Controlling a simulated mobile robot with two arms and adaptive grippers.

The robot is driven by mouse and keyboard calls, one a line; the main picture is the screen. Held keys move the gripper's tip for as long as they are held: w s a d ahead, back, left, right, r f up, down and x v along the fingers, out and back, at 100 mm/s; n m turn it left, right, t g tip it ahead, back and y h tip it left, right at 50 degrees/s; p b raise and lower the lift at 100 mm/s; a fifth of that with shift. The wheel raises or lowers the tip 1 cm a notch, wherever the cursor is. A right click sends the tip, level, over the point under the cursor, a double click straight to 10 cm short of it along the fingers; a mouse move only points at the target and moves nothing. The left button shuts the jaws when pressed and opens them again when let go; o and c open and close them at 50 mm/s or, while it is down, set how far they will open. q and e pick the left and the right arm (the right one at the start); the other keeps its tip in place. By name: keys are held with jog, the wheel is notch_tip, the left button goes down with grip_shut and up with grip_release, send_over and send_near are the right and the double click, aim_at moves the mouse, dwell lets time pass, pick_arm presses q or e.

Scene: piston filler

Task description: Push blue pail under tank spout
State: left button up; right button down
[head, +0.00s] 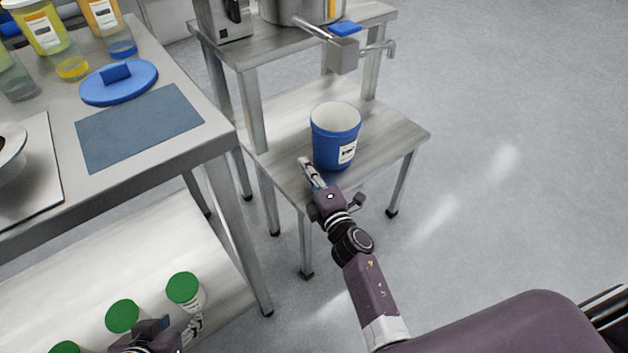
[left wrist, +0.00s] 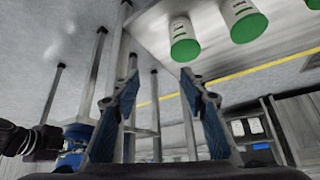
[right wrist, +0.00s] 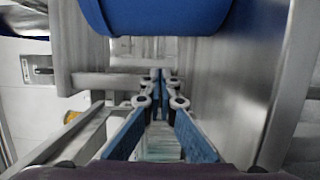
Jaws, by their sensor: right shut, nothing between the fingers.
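The blue pail (head: 333,150), with a white inside and a white label, stands upright on the low metal shelf (head: 390,140). The tank spout (head: 388,48) juts right from a grey valve block behind and to the right of the pail. My right gripper (head: 304,163) is shut and empty, low at the pail's left side. In the right wrist view the pail (right wrist: 155,14) is above the shut fingertips (right wrist: 165,76); I cannot tell whether they touch. My left gripper (head: 190,328) is at the bottom left near green-lidded jars; its fingers (left wrist: 152,82) are apart and empty.
The steel tank (head: 300,12) stands on the upper shelf (head: 260,48). A table at left holds a blue lid (head: 119,82), a blue-grey mat (head: 138,128) and jars. Green-lidded jars (head: 184,288) stand below it. Shelf right of the pail is clear.

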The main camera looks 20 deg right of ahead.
aim_at(333, 155)
pick_arm(q)
jog(key=shift+s+a+f+g, duration=0.15)
jog(key=shift+s+f+g, duration=0.05)
jog(key=shift+s, duration=0.2)
jog(key=shift+s+a+f+g, duration=0.15)
jog(key=shift+s+g, duration=0.05)
jog(key=shift+s, duration=0.2)
pick_arm(e)
jog(key=shift+w+d, duration=0.3)
jog(key=shift+d, duration=0.3)
jog(key=shift+w+d, duration=0.35)
jog(key=shift+d, duration=0.3)
jog(key=shift+w+d, duration=0.3)
jog(key=shift+d, duration=0.3)
